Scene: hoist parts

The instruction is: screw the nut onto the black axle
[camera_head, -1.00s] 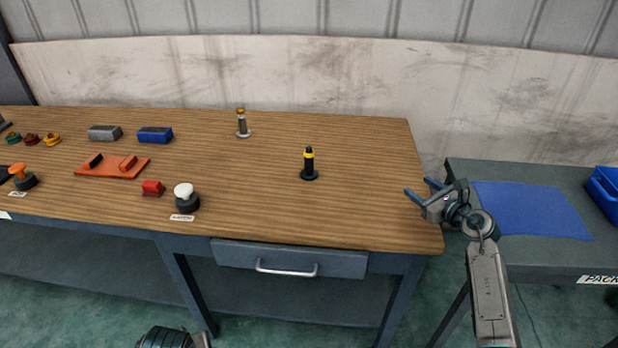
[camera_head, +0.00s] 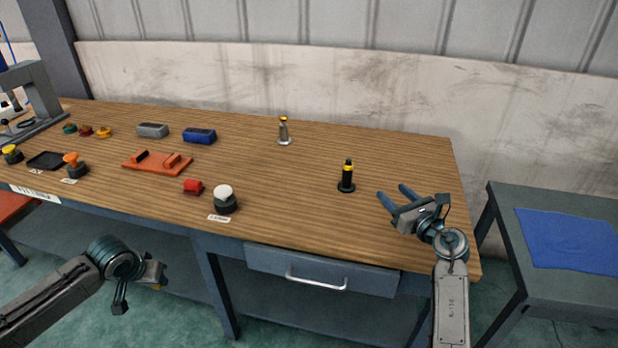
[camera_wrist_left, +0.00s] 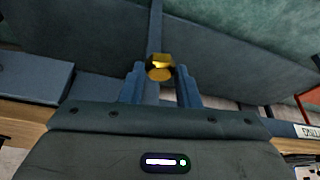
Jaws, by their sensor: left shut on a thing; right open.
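The black axle (camera_head: 347,183) stands upright on the table, a dark post on a round foot with yellow near its top. My left gripper (camera_wrist_left: 160,80) is shut on a brass-coloured nut (camera_wrist_left: 160,66), which sits between its blue fingertips in the left wrist view. In the head view my left gripper (camera_head: 151,277) is low in front of the table, well left of the axle. My right gripper (camera_head: 395,199) is open and empty, to the right of the axle, over the table's right end and apart from the axle.
A silver post (camera_head: 284,133) with a brass top stands behind the axle. A side table with a blue mat (camera_head: 570,241) is at right. Table space around the axle is clear.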

